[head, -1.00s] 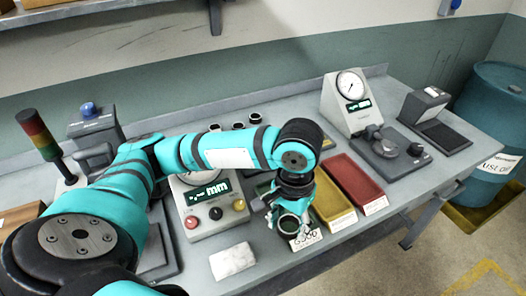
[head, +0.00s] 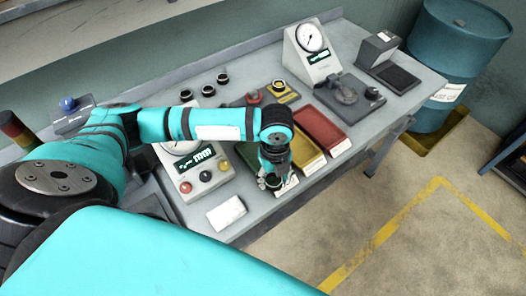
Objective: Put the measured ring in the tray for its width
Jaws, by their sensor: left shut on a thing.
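My left gripper (head: 271,176) hangs low over the front of the green and yellow trays, shut on a dark ring (head: 273,182), which is small and partly hidden by the fingers. The green tray (head: 246,153) is mostly hidden behind my left arm. The yellow tray (head: 308,159) is just right of the gripper, and the red tray (head: 322,128) is further right. White label cards lie at the trays' front ends; their text is not readable. A dial gauge with a green display (head: 310,50) stands at the back right. My right gripper is not seen.
Several dark rings stand at the back, including one ring (head: 222,78). A blue drum (head: 455,60) stands beyond the bench's right end. The floor in front is clear.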

